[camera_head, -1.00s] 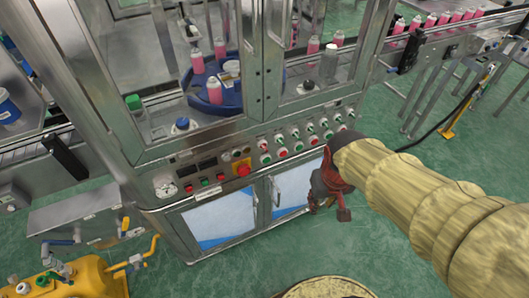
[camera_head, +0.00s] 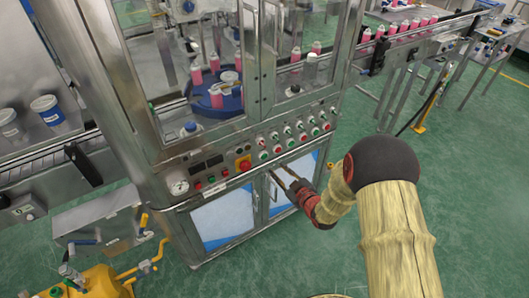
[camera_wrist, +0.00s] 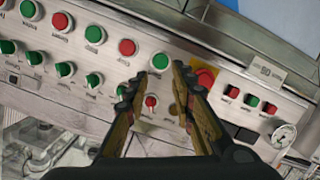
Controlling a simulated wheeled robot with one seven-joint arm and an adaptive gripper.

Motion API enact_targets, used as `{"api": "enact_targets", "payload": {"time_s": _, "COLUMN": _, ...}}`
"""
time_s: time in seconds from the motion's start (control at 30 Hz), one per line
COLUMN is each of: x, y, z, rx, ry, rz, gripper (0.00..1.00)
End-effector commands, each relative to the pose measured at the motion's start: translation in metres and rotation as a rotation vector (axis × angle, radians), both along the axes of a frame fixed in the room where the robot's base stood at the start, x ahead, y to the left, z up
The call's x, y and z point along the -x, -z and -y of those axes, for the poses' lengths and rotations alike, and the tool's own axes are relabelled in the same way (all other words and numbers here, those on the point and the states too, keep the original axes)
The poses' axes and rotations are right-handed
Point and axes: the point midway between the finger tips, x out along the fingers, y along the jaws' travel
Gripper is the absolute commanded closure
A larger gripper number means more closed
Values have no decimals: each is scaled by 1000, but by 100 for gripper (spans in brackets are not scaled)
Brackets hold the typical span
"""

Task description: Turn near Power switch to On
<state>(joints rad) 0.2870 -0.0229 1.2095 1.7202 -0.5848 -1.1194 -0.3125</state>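The control panel (camera_head: 225,172) runs along the front of the machine. In the wrist view, a small red knob (camera_wrist: 150,103) shows between my fingers; its label is too small to read, so I cannot confirm it is the Power switch. My gripper (camera_head: 277,172) is in front of the panel in the head view, to the right of the red emergency button (camera_head: 244,164). In the wrist view my gripper (camera_wrist: 158,77) is open and empty, its fingers on either side of the small knob. Contact with the panel cannot be told.
Several green and red buttons and green knobs line the panel. The emergency button (camera_wrist: 205,78) is close beside one finger in the wrist view. A round gauge (camera_head: 179,187) sits at the panel's left end. Cabinet doors (camera_head: 228,216) are below.

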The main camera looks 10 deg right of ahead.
Motion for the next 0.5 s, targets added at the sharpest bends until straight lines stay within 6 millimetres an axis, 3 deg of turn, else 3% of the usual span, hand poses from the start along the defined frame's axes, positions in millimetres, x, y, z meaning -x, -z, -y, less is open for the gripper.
{"api": "enact_targets", "payload": {"time_s": 0.03, "x": -7, "y": -22, "z": -5, "rx": 1, "ry": -26, "rz": 79, "gripper": 75}}
{"api": "enact_targets", "payload": {"time_s": 0.1, "x": -9, "y": -43, "z": -12, "rx": -3, "ry": -51, "rz": 160, "gripper": 75}}
{"api": "enact_targets", "payload": {"time_s": 0.2, "x": -8, "y": -62, "z": -16, "rx": -5, "ry": -69, "rz": 233, "gripper": 75}}
{"api": "enact_targets", "payload": {"time_s": 0.37, "x": -15, "y": -70, "z": -20, "rx": 5, "ry": -76, "rz": 269, "gripper": 75}}
{"api": "enact_targets", "payload": {"time_s": 0.5, "x": -32, "y": -68, "z": -26, "rx": 4, "ry": -75, "rz": 267, "gripper": 75}}
